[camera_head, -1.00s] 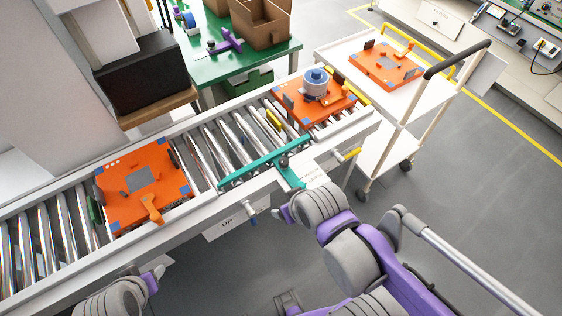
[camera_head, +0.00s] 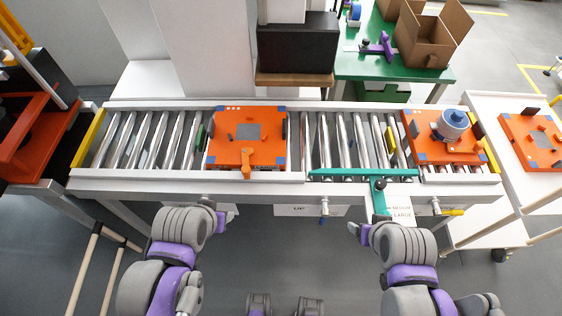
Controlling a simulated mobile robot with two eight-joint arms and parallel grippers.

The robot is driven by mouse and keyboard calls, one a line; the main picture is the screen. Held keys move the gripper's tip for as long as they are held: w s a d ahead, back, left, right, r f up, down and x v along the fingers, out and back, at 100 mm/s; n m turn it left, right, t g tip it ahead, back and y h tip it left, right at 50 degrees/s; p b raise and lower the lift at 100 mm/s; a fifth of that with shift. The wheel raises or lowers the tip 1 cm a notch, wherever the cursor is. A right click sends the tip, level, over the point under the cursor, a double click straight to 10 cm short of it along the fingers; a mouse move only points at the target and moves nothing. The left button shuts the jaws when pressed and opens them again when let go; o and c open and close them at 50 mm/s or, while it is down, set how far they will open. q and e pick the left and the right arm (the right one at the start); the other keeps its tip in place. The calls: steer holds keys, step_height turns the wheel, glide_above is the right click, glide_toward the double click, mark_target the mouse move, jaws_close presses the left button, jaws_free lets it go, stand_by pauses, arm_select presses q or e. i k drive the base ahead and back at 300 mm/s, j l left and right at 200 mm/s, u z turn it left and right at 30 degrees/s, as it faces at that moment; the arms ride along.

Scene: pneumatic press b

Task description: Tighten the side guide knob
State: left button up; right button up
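The side guide (camera_head: 340,175) is a teal bar along the front rail of the roller conveyor, with a teal arm reaching down towards me over a plate marked "MEDIUM" and "LARGE". Its dark round knob (camera_head: 379,184) sits on top where the bar and arm meet. My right gripper (camera_head: 360,231) is in front of the conveyor, just below and left of the knob, and appears apart from it. My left gripper (camera_head: 215,210) is in front of the rail, below the left orange fixture. Both fingertips are small and partly hidden, so their opening is unclear.
An orange fixture plate (camera_head: 265,155) lies on the rollers mid-left. Another orange plate (camera_head: 430,150) with a blue-and-white cylinder (camera_head: 453,124) sits at the right end. A white cart (camera_head: 490,108) stands at right. Small valves (camera_head: 324,206) hang from the front rail.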

mark_target(381, 184)
steer(key=l+z, duration=0.2)
steer(key=l, duration=0.6)
steer(key=i+l+z, duration=0.2)
steer(key=l, duration=0.6)
steer(key=k, duration=0.1)
